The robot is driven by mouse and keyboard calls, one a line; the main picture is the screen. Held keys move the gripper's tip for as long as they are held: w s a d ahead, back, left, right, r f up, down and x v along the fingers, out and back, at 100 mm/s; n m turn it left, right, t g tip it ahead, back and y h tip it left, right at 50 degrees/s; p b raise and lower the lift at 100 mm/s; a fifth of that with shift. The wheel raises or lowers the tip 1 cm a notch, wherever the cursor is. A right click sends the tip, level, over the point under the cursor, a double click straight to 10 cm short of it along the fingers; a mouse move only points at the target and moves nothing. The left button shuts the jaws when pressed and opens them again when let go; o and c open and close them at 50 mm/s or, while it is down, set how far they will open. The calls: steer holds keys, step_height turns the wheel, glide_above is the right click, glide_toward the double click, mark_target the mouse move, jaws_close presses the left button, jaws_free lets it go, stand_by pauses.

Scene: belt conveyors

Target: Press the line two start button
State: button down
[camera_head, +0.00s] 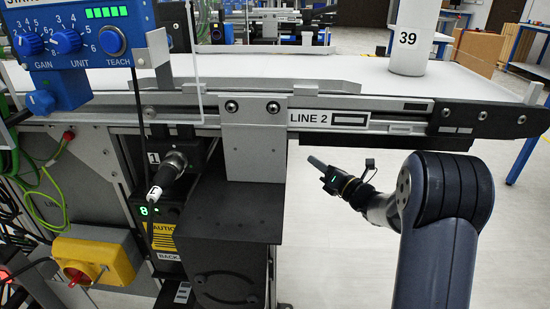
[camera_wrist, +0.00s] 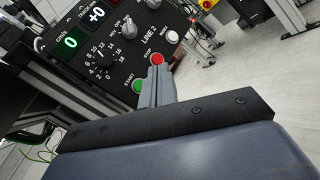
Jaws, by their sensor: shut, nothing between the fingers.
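The green start button (camera_wrist: 139,87) shows in the wrist view at the lower edge of a dark control panel (camera_wrist: 112,62) marked LINE 2. A red stop button (camera_wrist: 156,59) and a white index button (camera_wrist: 172,37) sit in a row beyond it. My gripper (camera_wrist: 157,72) is shut and empty. In the picture its fingertips overlap the panel just right of the start button and below the stop button; the gap in depth cannot be told. In the head view my gripper (camera_head: 316,162) is below the LINE 2 conveyor (camera_head: 380,112); the panel's buttons do not show there.
A white cylinder marked 39 (camera_head: 408,40) stands on the belt. A blue box with knobs (camera_head: 70,45) is at upper left, and a yellow box with a red switch (camera_head: 95,262) is below it. The panel shows a green 0 display (camera_wrist: 70,43). Open floor lies right of the conveyor frame.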

steer(key=a, duration=0.7)
steer(key=shift+a, duration=0.3)
steer(key=shift+a+f+b, duration=0.15)
steer(key=shift+a+b, duration=0.05)
steer(key=shift+b, duration=0.5)
stand_by(1.2)
steer(key=shift+a, duration=0.2)
